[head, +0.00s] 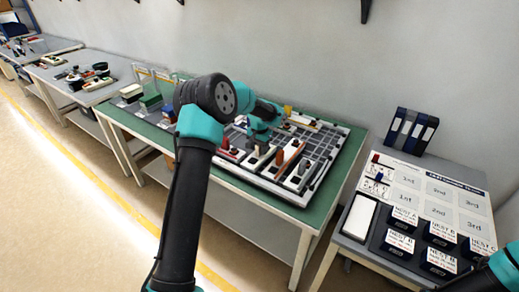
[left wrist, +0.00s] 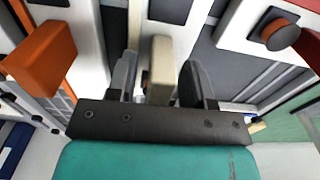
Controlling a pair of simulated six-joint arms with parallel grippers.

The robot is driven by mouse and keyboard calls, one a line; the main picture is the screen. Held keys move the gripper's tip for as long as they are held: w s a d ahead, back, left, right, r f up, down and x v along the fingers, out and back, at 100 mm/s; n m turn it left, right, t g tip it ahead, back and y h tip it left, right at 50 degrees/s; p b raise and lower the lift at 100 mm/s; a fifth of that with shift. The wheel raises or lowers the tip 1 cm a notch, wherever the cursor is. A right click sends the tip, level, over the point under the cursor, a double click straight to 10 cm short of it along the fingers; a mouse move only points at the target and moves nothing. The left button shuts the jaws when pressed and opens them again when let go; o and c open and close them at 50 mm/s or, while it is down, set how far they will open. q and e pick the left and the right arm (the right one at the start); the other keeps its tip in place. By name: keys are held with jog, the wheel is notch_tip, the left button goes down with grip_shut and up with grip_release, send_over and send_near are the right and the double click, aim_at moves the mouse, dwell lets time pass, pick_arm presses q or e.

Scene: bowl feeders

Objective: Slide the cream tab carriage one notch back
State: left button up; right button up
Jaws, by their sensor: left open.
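The cream tab (left wrist: 161,68) of a carriage stands upright between the two spread fingers of my left gripper (left wrist: 160,82) in the left wrist view. Gaps show on both sides of the tab, so the open fingers straddle it without visibly gripping it. In the head view my left gripper (head: 260,146) is low over the middle of the gridded board (head: 325,150), and it largely hides the cream tab there. My right gripper is out of view; only part of the right arm shows at the lower right.
In the head view a red piece (head: 224,142) and an orange bar (head: 291,151) flank the gripper closely. A side table with nest boxes (head: 403,216) stands at right.

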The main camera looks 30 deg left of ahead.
pick_arm(q)
jog(key=shift+f, duration=0.35)
jog(key=shift+c, duration=0.4)
grip_shut()
